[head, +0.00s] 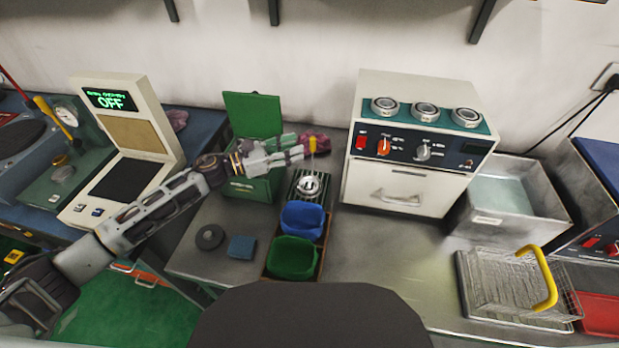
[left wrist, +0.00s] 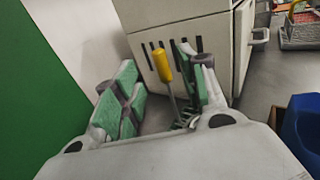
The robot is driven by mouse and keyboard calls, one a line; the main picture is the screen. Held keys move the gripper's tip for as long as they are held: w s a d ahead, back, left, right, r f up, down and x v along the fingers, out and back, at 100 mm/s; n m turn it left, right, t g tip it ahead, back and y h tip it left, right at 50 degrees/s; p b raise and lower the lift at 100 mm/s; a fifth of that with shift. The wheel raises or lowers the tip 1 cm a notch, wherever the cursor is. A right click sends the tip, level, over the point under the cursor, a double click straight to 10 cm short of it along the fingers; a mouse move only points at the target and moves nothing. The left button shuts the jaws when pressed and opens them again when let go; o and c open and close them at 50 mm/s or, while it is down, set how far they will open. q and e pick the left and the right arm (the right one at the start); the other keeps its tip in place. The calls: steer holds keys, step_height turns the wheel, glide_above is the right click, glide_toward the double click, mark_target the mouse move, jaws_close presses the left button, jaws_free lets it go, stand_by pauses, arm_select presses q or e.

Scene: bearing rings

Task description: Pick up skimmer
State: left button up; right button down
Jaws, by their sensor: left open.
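The skimmer (head: 312,146) shows as a slim upright tool with a yellow handle, behind the bench's small containers. In the left wrist view its yellow handle (left wrist: 162,65) and thin grey shaft stand, slightly tilted, between my left gripper's fingers. I see gaps on both sides, and I cannot tell whether either finger touches it. Its lower end is mostly hidden; I cannot make out its head. My left gripper (head: 295,149) is open, with green finger pads, and reaches in from the left above the green box. My right gripper is not in view.
A green open-lidded box (head: 252,116) is below and left of the gripper. A white machine (head: 404,150) with knobs stands close on the right. Blue (head: 302,218) and green (head: 292,258) bins are in front. A wire basket (head: 510,285) with a yellow handle is far right.

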mark_target(312, 150)
arm_select(q)
steer(key=shift+d, duration=0.15)
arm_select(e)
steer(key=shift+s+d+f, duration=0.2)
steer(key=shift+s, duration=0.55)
arm_select(q)
steer(key=shift+w+d, duration=0.1)
steer(key=shift+p+x, duration=0.45)
steer(key=shift+x, duration=2.6)
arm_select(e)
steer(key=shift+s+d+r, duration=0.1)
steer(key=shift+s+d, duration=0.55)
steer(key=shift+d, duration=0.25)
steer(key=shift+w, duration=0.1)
